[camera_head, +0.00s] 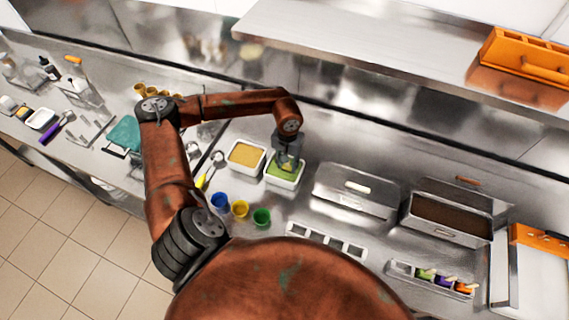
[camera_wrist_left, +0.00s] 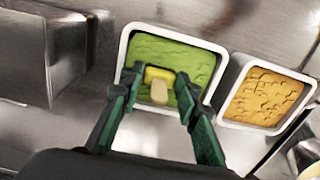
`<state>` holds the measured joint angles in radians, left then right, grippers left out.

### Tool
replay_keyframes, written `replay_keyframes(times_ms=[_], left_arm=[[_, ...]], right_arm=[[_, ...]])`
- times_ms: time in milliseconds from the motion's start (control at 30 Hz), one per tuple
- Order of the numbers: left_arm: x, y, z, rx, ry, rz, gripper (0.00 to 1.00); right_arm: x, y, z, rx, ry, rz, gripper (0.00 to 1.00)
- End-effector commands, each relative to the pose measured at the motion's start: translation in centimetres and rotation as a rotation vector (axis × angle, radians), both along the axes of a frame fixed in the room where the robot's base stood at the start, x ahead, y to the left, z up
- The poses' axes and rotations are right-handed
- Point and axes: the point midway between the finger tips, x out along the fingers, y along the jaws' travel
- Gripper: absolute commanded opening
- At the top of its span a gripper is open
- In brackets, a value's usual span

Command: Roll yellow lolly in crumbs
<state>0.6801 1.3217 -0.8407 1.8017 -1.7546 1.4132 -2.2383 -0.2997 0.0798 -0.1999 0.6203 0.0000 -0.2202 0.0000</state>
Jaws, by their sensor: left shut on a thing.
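My left gripper (camera_head: 288,160) points down into the white tub of green crumbs (camera_head: 270,181). In the left wrist view the same gripper (camera_wrist_left: 156,88) is shut on the yellow lolly (camera_wrist_left: 158,74), whose pale stick (camera_wrist_left: 159,93) points toward the camera. The lolly is over the green crumbs (camera_wrist_left: 190,60), near the middle of the tub; I cannot tell whether it touches them. In the head view the gripper mostly hides the lolly. My right gripper is not in view.
A white tub of tan crumbs (camera_head: 246,154) stands just left of the green one. A closed steel container (camera_head: 354,190) is to the right. Blue (camera_head: 220,202), yellow (camera_head: 240,208) and green (camera_head: 261,217) cups stand in front. A rack (camera_head: 430,280) holds other lollies. A steel shelf overhangs behind.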

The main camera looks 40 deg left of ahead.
Motion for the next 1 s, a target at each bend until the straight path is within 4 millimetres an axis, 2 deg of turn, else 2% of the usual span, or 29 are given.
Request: replay_keyframes(times_ms=[233, 800, 1000], left_arm=[[0.0, -0.2, 0.0, 0.001, 0.001, 0.001, 0.08], [-0.9, 2.6, 0.0, 0.000, 0.001, 0.001, 0.08], [-0.8, 2.3, 0.0, -0.001, 0.001, -0.001, 0.08]], right_arm=[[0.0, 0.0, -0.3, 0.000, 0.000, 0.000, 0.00], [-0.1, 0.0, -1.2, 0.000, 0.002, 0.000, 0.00], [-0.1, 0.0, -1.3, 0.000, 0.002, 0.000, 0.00]])
